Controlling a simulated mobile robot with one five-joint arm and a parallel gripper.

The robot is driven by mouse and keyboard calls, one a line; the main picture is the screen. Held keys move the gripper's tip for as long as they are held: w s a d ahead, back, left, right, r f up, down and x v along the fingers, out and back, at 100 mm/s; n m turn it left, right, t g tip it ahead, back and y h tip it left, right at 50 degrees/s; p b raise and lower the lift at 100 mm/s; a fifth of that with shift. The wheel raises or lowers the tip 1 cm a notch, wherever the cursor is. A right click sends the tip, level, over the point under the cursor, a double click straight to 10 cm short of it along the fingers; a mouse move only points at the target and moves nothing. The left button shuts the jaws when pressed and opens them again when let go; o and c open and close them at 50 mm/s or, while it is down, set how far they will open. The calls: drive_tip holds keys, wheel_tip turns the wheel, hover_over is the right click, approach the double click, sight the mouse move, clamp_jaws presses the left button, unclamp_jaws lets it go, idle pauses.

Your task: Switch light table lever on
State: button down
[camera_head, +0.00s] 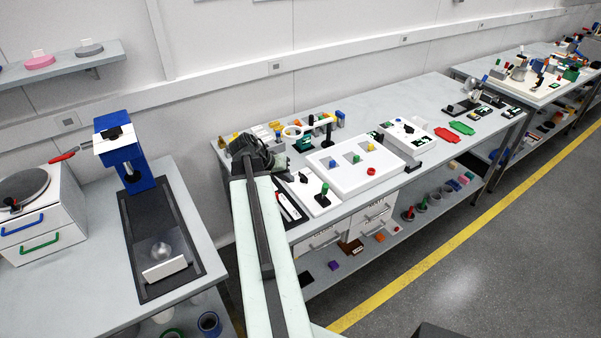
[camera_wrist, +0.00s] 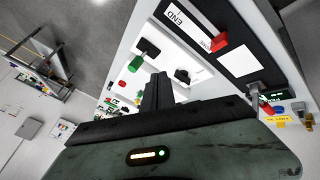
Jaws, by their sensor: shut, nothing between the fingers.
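A black lever with a green handle (camera_head: 323,190) stands on a small white plate (camera_head: 308,192) at the near left of the white light table (camera_head: 397,163). In the wrist view the green handle (camera_wrist: 136,63) shows past my fingers, up and to the left of them. My gripper (camera_head: 252,150) is over the left end of the bench, left of the lever and apart from it. Its dark fingers show together in the wrist view (camera_wrist: 157,88), shut and empty. Whether the lever is on or off I cannot tell.
A dark panel (camera_wrist: 222,63) with a red slider (camera_wrist: 219,42) lies beside the lever plate. Coloured blocks sit on the light table. A magnifier with a pale ring (camera_head: 292,131) stands behind. A blue press (camera_head: 125,150) stands on the left bench.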

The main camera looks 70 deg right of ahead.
sight(324, 192)
drive_tip(key=s+d+f+b, duration=0.4)
drive_tip(key=f+b, duration=0.1)
drive_tip(key=s+d+f+b, duration=0.2)
drive_tip(key=d+f+b, duration=0.1)
drive_tip(key=shift+s, duration=0.2)
drive_tip(key=shift+s+d, duration=0.3)
drive_tip(key=shift+s, duration=0.2)
drive_tip(key=s+a, duration=0.1)
drive_tip(key=s+a+b, duration=0.1)
drive_tip(key=s, duration=0.1)
drive_tip(key=shift+s+a+f, duration=0.15)
drive_tip(key=shift+s+f, duration=0.05)
drive_tip(key=shift+f, duration=0.15)
drive_tip(key=shift+w, duration=0.15)
